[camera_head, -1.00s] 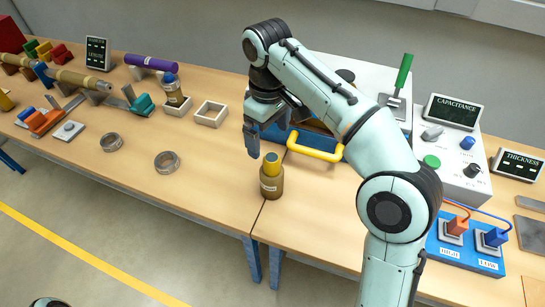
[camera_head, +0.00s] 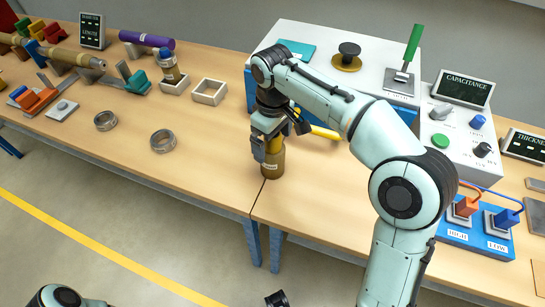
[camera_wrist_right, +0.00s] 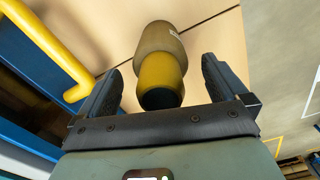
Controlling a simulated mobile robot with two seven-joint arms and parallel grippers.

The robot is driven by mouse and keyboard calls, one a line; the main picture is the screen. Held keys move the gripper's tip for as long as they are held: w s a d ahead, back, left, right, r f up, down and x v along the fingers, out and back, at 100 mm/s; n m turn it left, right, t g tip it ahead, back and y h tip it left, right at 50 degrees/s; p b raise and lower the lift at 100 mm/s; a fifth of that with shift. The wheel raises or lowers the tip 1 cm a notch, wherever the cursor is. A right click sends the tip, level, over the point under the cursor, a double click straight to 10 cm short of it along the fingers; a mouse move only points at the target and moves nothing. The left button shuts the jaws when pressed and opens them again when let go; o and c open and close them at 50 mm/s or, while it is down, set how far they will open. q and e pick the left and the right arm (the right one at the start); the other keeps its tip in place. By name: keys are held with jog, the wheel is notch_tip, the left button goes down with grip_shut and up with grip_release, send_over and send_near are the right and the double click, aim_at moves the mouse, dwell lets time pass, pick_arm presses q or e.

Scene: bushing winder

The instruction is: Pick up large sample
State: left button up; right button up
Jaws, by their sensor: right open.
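The sample, a brown bottle-like cylinder with a yellow upper part (camera_head: 273,165), stands upright on the table near the front edge. My right gripper (camera_head: 267,143) is at its top, partly hiding it. In the right wrist view, the sample (camera_wrist_right: 160,65) lies between the two open fingers of my right gripper (camera_wrist_right: 164,85), with a visible gap on each side. A second sample with a blue top (camera_head: 168,68) stands in a white square holder on the left.
A yellow handle (camera_head: 325,132) on the blue-sided machine is just behind the right gripper. An empty white square holder (camera_head: 209,92) and two metal rings (camera_head: 164,141) lie to the left. The capacitance box (camera_head: 457,125) stands at the right. The table's front middle is clear.

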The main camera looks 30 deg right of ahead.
jog(key=shift+f, duration=0.75)
jog(key=shift+r, duration=0.1)
grip_shut()
